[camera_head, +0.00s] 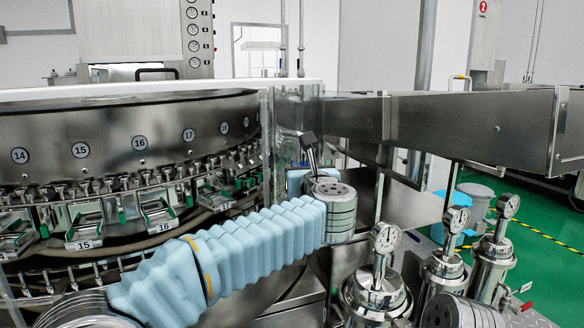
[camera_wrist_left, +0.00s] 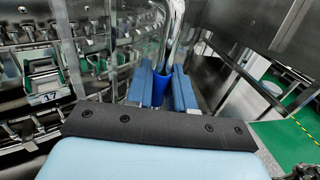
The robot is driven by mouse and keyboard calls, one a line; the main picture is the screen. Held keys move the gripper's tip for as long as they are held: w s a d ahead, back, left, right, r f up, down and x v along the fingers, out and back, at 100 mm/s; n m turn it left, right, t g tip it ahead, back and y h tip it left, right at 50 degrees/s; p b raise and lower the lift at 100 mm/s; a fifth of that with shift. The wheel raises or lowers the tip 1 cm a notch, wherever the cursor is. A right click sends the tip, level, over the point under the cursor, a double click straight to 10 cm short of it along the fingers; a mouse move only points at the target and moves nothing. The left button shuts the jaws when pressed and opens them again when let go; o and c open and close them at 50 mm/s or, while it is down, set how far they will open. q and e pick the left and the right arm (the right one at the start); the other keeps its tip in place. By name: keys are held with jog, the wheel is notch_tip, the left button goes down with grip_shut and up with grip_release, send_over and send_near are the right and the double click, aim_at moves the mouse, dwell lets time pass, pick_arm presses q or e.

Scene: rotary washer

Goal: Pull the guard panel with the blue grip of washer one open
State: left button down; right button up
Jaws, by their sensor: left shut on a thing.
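My left arm, in a light blue sleeve, reaches from the lower left to the middle of the head view. Its left gripper (camera_head: 299,179) is beyond the grey wrist joint, which hides much of it. In the left wrist view the blue-padded fingers of the left gripper (camera_wrist_left: 165,88) are shut around the blue grip (camera_wrist_left: 162,82), at the lower end of a bent metal handle (camera_wrist_left: 173,38). The clear guard panel (camera_head: 267,135) stands upright beside the rotary washer (camera_head: 60,130). How far it stands open I cannot tell. My right gripper is not in view.
Numbered stations with green-edged clamps line the washer at left. A steel housing (camera_head: 460,125) extends to the right. Metal cylinders with gauges (camera_head: 387,238) stand in the right foreground. Green floor with a yellow-black line shows at far right.

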pick_arm(q)
jog(key=shift+w+d+p, duration=0.25)
jog(key=shift+w+d, duration=0.45)
jog(key=shift+w, duration=0.2)
jog(key=shift+w+d+p, duration=0.25)
jog(key=shift+w+d, duration=0.4)
jog(key=shift+w, duration=0.2)
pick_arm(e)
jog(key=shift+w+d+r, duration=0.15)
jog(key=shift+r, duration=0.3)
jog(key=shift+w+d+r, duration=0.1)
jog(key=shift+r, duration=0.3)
pick_arm(q)
jog(key=c, duration=1.1)
grip_release()
jog(key=shift+s, duration=0.1)
jog(key=s+b, duration=0.1)
jog(key=s, duration=0.3)
jog(key=s+b, duration=0.2)
jog(key=s, duration=0.3)
jog(key=s+d+b, duration=0.1)
jog(key=s, duration=0.3)
jog(key=shift+s, duration=0.3)
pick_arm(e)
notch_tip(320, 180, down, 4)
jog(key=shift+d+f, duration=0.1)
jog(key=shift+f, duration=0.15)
